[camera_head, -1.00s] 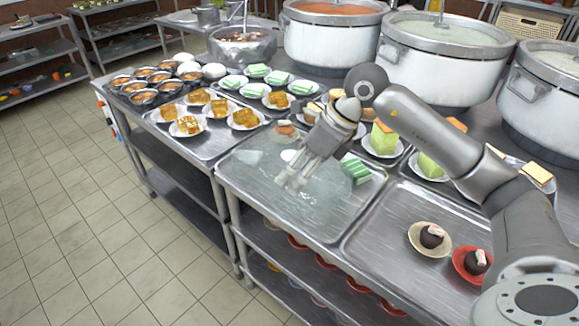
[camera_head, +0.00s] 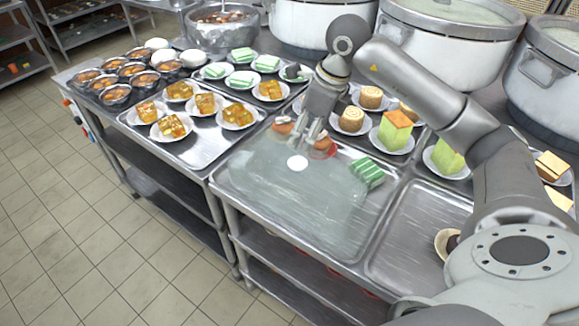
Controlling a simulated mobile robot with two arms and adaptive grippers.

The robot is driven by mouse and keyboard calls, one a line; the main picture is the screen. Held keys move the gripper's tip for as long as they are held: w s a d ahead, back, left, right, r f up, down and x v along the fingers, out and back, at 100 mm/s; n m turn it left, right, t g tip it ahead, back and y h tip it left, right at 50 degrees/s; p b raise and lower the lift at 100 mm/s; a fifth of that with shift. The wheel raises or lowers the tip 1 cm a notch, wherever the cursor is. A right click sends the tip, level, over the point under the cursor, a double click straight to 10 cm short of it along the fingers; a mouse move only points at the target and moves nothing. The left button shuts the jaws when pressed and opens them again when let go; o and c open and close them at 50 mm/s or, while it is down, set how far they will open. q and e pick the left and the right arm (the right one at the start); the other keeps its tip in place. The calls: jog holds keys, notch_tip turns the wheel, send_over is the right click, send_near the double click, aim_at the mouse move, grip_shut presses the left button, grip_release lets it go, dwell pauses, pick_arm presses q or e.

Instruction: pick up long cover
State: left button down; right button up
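A long, clear, see-through cover (camera_head: 275,205) with a round white spot, perhaps its knob (camera_head: 297,163), lies over the tray at the middle of the steel counter. Its edges are hard to make out. My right gripper (camera_head: 308,142) points down at the back part of the cover, just behind the white spot. Its fingers look apart, with nothing seen between them. I cannot tell whether they touch the cover. My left gripper is not in view.
Green striped cake (camera_head: 367,172) sits at the cover's right side. Plates of golden cakes (camera_head: 205,103) stand left, and cake rolls (camera_head: 352,119) behind right. Large stockpots (camera_head: 445,45) line the back. An almost empty tray (camera_head: 410,235) is to the right.

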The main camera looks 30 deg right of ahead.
aim_at(298, 162)
jog(key=f, duration=0.3)
jog(key=shift+s+a+f, duration=0.1)
jog(key=shift+s+a, duration=0.15)
jog(key=shift+s, duration=0.05)
jog(key=shift+w+f, duration=0.15)
jog(key=shift+f, duration=0.1)
jog(key=p+x, duration=0.1)
jog(key=x, duration=0.3)
jog(key=shift+w+d+f+p, duration=0.2)
jog(key=shift+w+p, duration=0.1)
jog(key=shift+p, duration=0.1)
jog(key=shift+w+f, duration=0.15)
jog(key=shift+f, duration=0.3)
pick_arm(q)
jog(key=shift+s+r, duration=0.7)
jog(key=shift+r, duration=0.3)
pick_arm(e)
jog(key=c, duration=0.7)
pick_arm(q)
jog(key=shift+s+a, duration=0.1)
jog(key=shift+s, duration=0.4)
pick_arm(e)
grip_shut()
